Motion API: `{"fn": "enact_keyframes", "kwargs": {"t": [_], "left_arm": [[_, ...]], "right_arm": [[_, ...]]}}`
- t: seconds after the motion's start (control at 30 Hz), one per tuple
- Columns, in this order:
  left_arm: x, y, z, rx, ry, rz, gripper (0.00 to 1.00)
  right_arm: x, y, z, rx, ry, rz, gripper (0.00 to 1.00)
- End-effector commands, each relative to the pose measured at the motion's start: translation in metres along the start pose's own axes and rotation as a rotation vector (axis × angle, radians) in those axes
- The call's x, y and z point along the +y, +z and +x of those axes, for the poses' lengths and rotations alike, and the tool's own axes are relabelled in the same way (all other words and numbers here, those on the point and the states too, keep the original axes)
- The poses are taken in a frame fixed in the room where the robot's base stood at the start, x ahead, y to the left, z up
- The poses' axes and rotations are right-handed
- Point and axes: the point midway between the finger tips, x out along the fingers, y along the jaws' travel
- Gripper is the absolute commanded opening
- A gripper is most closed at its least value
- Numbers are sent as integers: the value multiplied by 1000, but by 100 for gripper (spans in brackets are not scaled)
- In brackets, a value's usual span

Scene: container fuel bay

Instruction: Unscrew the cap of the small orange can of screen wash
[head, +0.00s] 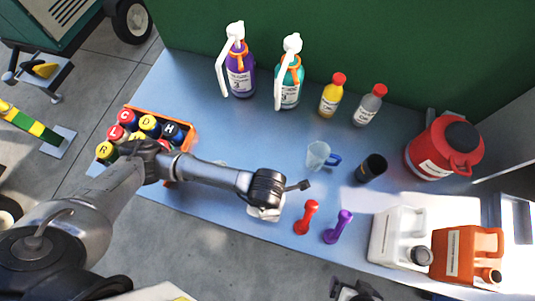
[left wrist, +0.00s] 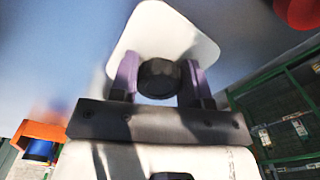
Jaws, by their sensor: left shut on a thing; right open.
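My left gripper (left wrist: 158,82) is shut on a round black knob or cap (left wrist: 159,78) in the left wrist view. A white rounded body (left wrist: 165,30) lies behind that cap. In the head view a white object (head: 264,213) shows under my left wrist, far left of the orange can, and the fingertips are hidden. My right gripper (head: 352,290) is open at the bottom edge, left of the orange can.
A white can (head: 397,232) stands just left of the orange can. Red (head: 306,217) and purple (head: 338,227) handled items, a clear jug (head: 319,155) and a black cup (head: 371,168) are nearby. Bottles line the back. An orange crate (head: 187,152) is left.

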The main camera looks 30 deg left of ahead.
Motion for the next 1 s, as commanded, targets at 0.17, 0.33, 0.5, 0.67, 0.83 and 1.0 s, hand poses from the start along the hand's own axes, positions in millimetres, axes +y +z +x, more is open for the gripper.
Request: {"fn": "enact_keyframes", "kwargs": {"t": [0.17, 0.33, 0.5, 0.67, 0.83, 1.0], "left_arm": [[0, 0, 2, 0, 0, 0, 14], [0, 0, 8, 0, 0, -1, 14], [0, -1, 15, 4, 1, -2, 14], [0, -2, 18, 7, 1, 0, 44], [0, -3, 19, 7, 1, 1, 60], [0, -3, 9, 7, 1, 1, 62]], "right_arm": [[0, 1, 2, 0, 0, 0, 100], [0, 2, 7, 0, 0, 0, 100], [0, 4, 11, 0, 0, 0, 100], [0, 4, 12, 0, 0, -1, 100], [0, 4, 13, 0, 0, 0, 100], [0, 2, 4, 0, 0, 0, 100]]}}
